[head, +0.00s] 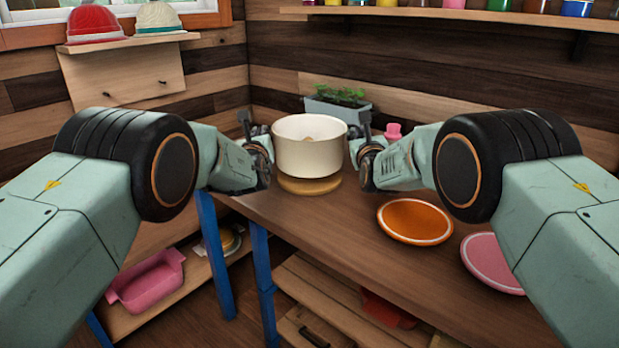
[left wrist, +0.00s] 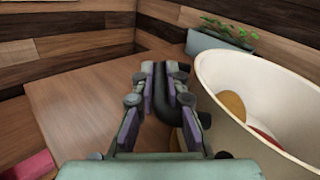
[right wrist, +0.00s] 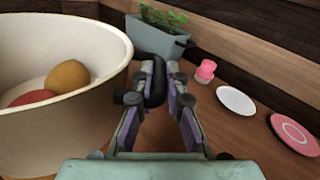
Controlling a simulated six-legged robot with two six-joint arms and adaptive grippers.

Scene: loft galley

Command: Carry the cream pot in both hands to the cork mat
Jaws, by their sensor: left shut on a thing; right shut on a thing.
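The cream pot (head: 309,155) is upright between my two grippers at the back of the wooden table. A yellow-orange round thing (right wrist: 69,75) and a red one (right wrist: 32,98) lie inside it. My left gripper (head: 258,140) is shut on the pot's black left handle (left wrist: 188,105). My right gripper (head: 362,140) is shut on its black right handle (right wrist: 157,80). The round cork mat (head: 310,187) lies under the pot, its front part showing below the pot's base. I cannot tell whether the base touches it.
A grey planter (head: 338,112) stands behind the pot. A pink shaker-like item (head: 393,131) is to its right. An orange plate (head: 415,221) and a pink plate (head: 494,262) lie toward the right front. A white plate (right wrist: 236,101) is near the wall. The table left of the pot looks clear.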

